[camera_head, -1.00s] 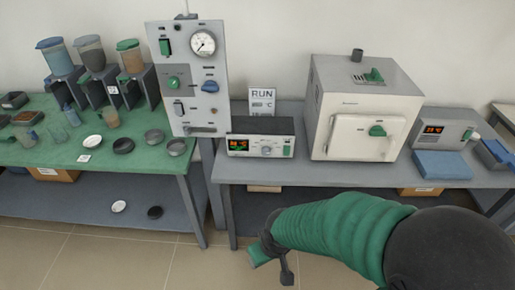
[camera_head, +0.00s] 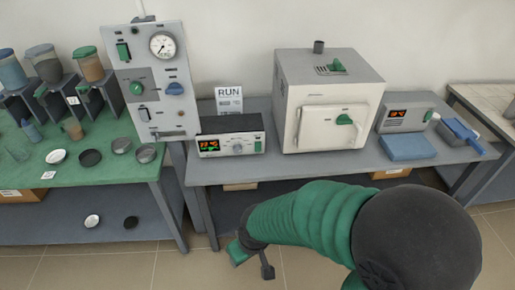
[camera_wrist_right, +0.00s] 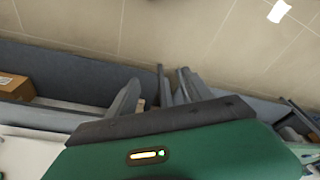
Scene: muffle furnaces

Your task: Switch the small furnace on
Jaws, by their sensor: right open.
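A white box furnace (camera_head: 328,100) stands on the grey bench in the head view. Its front door is shut and has a green knob (camera_head: 344,119). A green part sits on its top beside a short dark chimney. To its left is a control box (camera_head: 230,136) with a lit display, a round knob and a green switch at its right end. The switch's position is too small to tell. My right gripper (camera_head: 252,260) is open and empty, low in front of the bench and apart from it. My left gripper is not in view.
A tall gauge panel (camera_head: 152,80) stands left of the control box. A grey unit with a display (camera_head: 405,112) and a blue pad (camera_head: 407,147) are at the right. Dishes and hoppers occupy the green table (camera_head: 105,178). Floor in front is clear.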

